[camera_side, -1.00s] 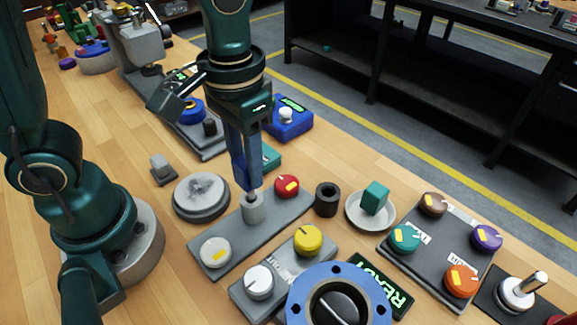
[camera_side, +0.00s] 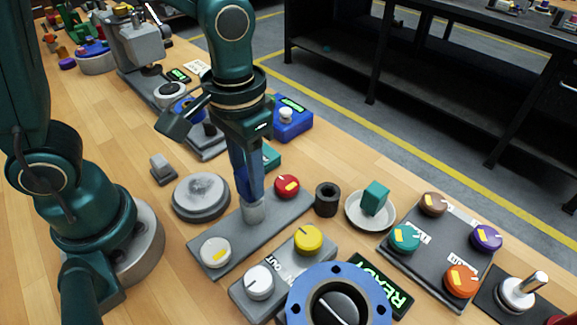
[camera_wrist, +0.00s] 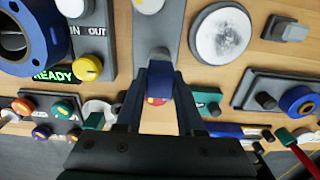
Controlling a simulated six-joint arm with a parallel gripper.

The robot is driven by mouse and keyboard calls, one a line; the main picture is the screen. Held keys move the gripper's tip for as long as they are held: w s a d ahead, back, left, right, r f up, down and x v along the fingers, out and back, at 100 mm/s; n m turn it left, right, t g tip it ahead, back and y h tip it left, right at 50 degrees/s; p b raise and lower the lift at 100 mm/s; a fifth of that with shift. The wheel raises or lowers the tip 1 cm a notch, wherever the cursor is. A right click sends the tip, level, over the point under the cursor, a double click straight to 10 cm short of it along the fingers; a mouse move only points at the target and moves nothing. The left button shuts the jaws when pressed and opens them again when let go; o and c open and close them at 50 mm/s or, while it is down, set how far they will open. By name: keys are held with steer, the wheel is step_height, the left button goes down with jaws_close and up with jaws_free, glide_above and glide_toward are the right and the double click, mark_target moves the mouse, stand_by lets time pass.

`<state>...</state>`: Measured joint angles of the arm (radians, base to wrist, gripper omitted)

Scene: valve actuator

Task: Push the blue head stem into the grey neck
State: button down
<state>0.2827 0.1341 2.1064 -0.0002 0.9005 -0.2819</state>
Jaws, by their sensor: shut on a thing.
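My gripper (camera_side: 249,188) points down over the grey plate and is shut on the blue head, its fingers on either side. The blue head (camera_wrist: 159,82) shows between my fingers in the wrist view; in the side view my fingers largely cover it. The grey neck (camera_side: 254,212) stands upright on the plate directly below my fingertips. No stem shows between head and neck now; how deep it sits in the neck is hidden.
On the same grey plate (camera_side: 232,232) are a red knob (camera_side: 287,186) and a white knob (camera_side: 215,252), close on either side. A round grey disc (camera_side: 201,196) lies to the left, and a black cylinder (camera_side: 327,199) stands to the right.

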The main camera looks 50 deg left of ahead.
steer(key=shift+f, duration=0.5)
steer(key=shift+c, duration=2.2)
jaws_free()
steer(key=shift+r, duration=2.55)
